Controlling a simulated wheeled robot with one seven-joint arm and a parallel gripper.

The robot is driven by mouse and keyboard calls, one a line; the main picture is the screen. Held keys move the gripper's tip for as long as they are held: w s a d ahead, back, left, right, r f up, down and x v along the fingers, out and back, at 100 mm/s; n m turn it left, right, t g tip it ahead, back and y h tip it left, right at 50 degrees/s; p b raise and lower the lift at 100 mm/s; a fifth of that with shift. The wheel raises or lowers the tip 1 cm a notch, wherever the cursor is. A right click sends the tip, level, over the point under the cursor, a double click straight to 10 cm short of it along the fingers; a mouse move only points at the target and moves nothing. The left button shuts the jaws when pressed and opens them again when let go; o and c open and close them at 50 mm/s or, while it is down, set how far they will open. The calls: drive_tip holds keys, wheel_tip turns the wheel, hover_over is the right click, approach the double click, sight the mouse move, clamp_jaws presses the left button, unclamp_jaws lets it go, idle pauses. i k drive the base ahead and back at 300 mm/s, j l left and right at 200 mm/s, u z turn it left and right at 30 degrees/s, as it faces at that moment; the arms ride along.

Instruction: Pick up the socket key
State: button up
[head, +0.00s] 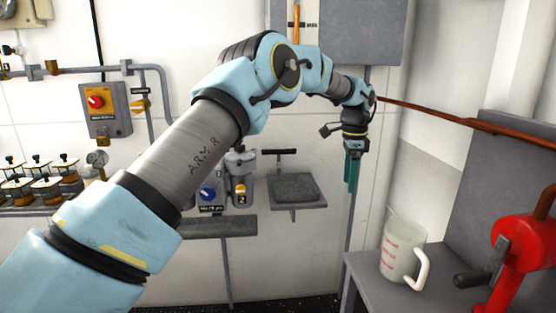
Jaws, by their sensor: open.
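A dark T-handled tool, which looks like the socket key (279,153), stands upright at the back edge of a small grey wall shelf (312,204). Its crossbar is on top, and its lower end is hidden behind or in the dark block on the shelf. My gripper (352,188) hangs pointing down, to the right of the shelf and apart from the key. Its teal fingers are seen nearly edge-on; it is open, with nothing seen between them.
A white measuring jug (402,252) stands on a grey bench (375,285) at lower right, beside a red cranked machine (522,243). A control unit with a blue knob (208,193) is left of the shelf. A rusty bar (460,119) crosses at right.

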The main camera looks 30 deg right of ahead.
sight(279, 152)
drive_tip(key=i, duration=1.45)
